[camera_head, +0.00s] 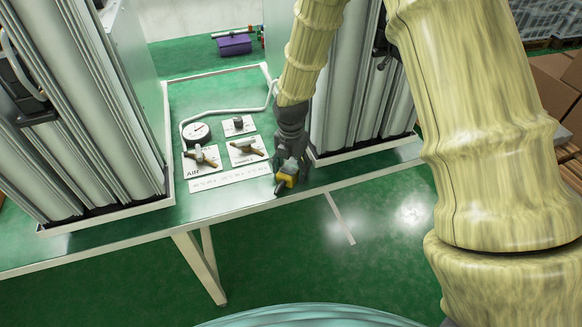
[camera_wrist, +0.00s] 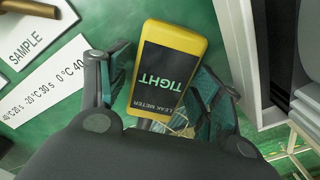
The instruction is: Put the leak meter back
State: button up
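The leak meter (camera_wrist: 167,50) is a yellow box with a dark face reading "TIGHT" and "LEAK METER" upside down in the wrist view. My gripper (camera_head: 288,171) has one finger along each side of it and appears shut on it. The meter sits slightly tilted between the fingers. In the head view the leak meter (camera_head: 286,181) is a small yellow block at the fingertips, over the table's front edge, right of the white label strip. Its underside is hidden, and any gap to the table is hard to judge.
The green table (camera_head: 240,200) carries a round gauge (camera_head: 197,132), valve plates including one marked AIR (camera_head: 201,160), and a white scale strip (camera_head: 229,179). Tall column banks stand left (camera_head: 75,110) and right (camera_head: 345,90), the right one close to my gripper. A white hose (camera_head: 225,110) runs behind.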

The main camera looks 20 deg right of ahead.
aim_at(291, 167)
dwell(0.3)
notch_tip(291, 167, up, 12)
jog(key=shift+r+b, duration=0.15)
jog(key=shift+b, duration=0.3)
